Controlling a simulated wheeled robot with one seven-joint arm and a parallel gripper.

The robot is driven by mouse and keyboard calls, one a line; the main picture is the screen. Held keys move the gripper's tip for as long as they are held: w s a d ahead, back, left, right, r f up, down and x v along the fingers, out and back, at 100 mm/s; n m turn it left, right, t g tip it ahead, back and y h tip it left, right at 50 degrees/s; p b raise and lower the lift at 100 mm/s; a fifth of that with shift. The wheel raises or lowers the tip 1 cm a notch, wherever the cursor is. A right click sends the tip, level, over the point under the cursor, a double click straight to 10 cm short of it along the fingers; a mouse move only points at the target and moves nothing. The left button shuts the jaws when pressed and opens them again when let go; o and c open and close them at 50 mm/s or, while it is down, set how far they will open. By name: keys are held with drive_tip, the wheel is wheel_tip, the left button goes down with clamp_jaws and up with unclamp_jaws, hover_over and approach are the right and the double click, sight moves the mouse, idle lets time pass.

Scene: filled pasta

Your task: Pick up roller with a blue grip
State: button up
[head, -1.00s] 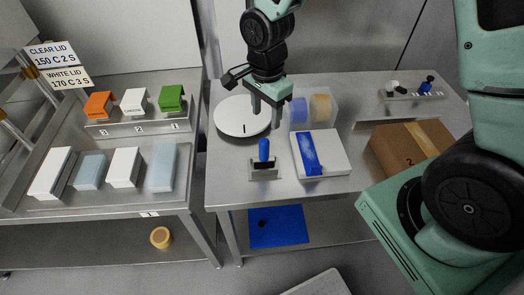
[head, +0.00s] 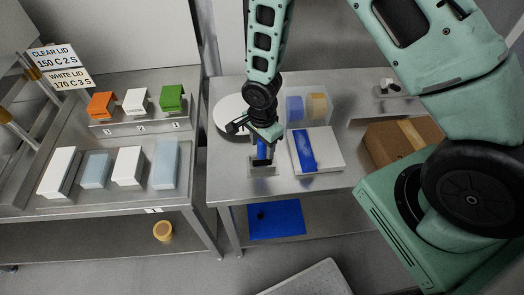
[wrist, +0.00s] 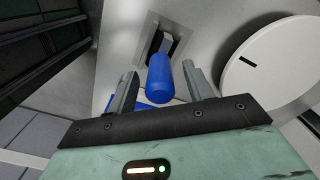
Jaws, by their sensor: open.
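The roller with the blue grip (head: 262,151) stands upright in a small metal holder (head: 262,170) on the right-hand steel table. In the wrist view its blue grip (wrist: 160,82) points up toward the camera, and the dark slot of the holder shows behind it. My gripper (head: 264,142) is directly over the roller, its fingers pointing down. In the wrist view my gripper (wrist: 160,72) is open, with one finger on each side of the blue grip. Gaps show between the fingers and the grip. The roller's lower end is largely hidden.
A white round disc (head: 232,115) lies close behind on the left. A white block with a blue strip (head: 330,150) is just right of the roller. A clear bin (head: 322,97) stands behind, a cardboard box (head: 385,145) farther right. The left table (head: 110,203) holds several boxes.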

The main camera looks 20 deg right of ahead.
drive_tip(key=shift+f, duration=0.65)
drive_tip(key=shift+c, duration=0.2)
drive_tip(key=c, duration=1)
drive_tip(key=shift+r, duration=0.1)
